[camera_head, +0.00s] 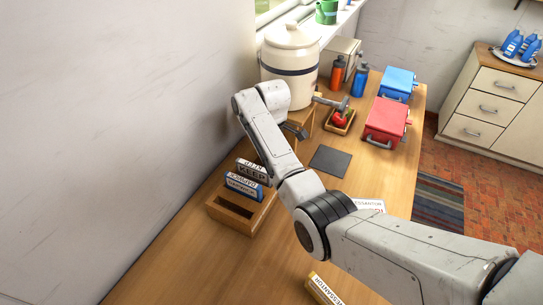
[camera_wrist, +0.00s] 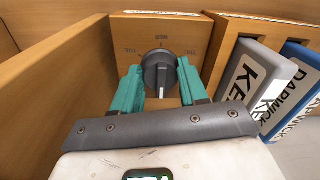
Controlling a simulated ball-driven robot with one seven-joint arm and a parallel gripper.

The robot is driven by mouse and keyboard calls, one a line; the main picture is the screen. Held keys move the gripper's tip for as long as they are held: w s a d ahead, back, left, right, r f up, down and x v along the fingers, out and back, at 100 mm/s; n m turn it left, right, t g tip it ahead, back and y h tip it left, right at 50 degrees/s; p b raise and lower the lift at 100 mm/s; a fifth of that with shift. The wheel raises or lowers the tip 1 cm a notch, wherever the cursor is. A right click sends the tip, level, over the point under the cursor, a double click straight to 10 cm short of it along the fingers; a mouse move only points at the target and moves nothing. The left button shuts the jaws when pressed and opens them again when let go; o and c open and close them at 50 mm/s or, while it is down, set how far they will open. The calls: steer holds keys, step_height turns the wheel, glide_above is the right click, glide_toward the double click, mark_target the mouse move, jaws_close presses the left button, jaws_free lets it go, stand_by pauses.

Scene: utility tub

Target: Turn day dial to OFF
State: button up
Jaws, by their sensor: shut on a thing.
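The day dial (camera_wrist: 158,66) is a dark round knob on the front of a wooden box (camera_wrist: 200,24) in the wrist view. In the head view my gripper (camera_head: 294,131) is by the wooden stand under the crock, and the dial is hidden.
A wooden wall (camera_wrist: 55,85) stands close to the left of my gripper. Grey and blue labelled blocks (camera_wrist: 255,85) stand close on the right. In the head view a striped crock (camera_head: 290,65) stands above, and red (camera_head: 387,118) and blue (camera_head: 398,82) boxes stand right.

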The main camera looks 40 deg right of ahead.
steer(key=shift+w+r, duration=0.1)
steer(key=o, duration=1.1)
steer(key=shift+c, duration=0.2)
step_height(320, 180, up, 8)
steer(key=shift+w+r, duration=0.15)
steer(key=shift+r, duration=0.1)
steer(key=shift+d+r, duration=0.15)
steer(key=shift+r, duration=0.9)
